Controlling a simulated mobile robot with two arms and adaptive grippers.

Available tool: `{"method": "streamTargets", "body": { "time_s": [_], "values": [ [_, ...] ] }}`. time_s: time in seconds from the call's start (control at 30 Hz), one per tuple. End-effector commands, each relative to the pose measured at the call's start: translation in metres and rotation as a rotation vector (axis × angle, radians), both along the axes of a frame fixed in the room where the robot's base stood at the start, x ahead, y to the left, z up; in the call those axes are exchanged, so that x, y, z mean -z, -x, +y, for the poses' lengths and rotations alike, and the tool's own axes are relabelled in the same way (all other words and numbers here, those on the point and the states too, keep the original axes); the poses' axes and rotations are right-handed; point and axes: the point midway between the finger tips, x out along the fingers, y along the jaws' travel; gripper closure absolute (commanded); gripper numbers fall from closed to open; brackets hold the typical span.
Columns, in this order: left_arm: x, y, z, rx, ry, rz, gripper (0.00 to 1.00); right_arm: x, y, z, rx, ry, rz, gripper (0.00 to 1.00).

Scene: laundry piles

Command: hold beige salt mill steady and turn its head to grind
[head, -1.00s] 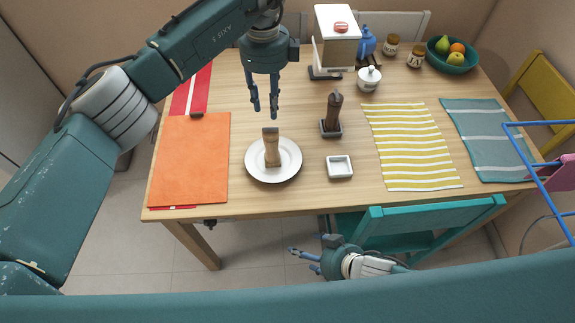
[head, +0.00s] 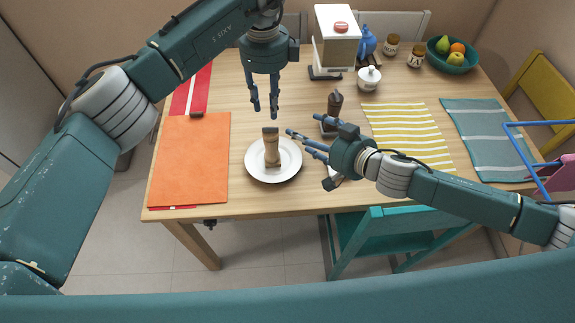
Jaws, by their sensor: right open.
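The beige salt mill (head: 271,150) stands upright on a white plate (head: 257,174) near the front of the table. It has a darker top. My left gripper (head: 264,112) points down above the mill, fingers apart and empty, not touching it. My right gripper (head: 304,142) is open and points left. Its fingertips are just right of the mill, at about the height of its body in the picture, with a gap between them.
A dark brown mill (head: 335,103) stands behind my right gripper. My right arm mostly covers a small white square dish. An orange mat (head: 190,160) lies left, a yellow striped cloth (head: 408,135) right. A teal chair (head: 345,240) stands at the front edge.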

Motion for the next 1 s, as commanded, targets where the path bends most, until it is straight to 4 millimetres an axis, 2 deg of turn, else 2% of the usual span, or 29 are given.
{"method": "streamTargets", "body": {
  "time_s": [0.03,0.1,0.3,0.5,0.6,0.77,0.83,1.0],
  "values": [
    [0.000,0.000,0.000,0.000,0.000,0.000,0.69,-0.005,-0.021,-0.012,0.047,0.045,-0.041,0.29],
    [0.000,0.000,0.000,0.000,0.000,0.000,0.69,-0.013,-0.046,-0.031,0.110,0.113,-0.090,0.29],
    [0.000,0.000,0.000,0.000,0.000,0.000,0.69,-0.029,-0.098,-0.082,0.284,0.298,-0.178,0.29],
    [0.000,0.000,0.000,0.000,0.000,0.000,0.69,-0.017,-0.067,-0.021,0.210,0.331,-0.239,0.29],
    [0.000,0.000,0.000,0.000,0.000,0.000,0.69,-0.012,-0.050,-0.003,0.195,0.348,-0.267,0.29],
    [0.000,0.000,0.000,0.000,0.000,0.000,0.69,-0.003,-0.026,0.002,0.212,0.403,-0.292,0.29],
    [0.000,0.000,0.000,0.000,0.000,0.000,0.69,0.008,-0.012,0.002,0.214,0.437,-0.289,0.29],
    [0.000,0.000,0.000,0.000,0.000,0.000,0.69,0.036,0.025,0.033,0.150,0.477,-0.271,0.29]
  ]
}}
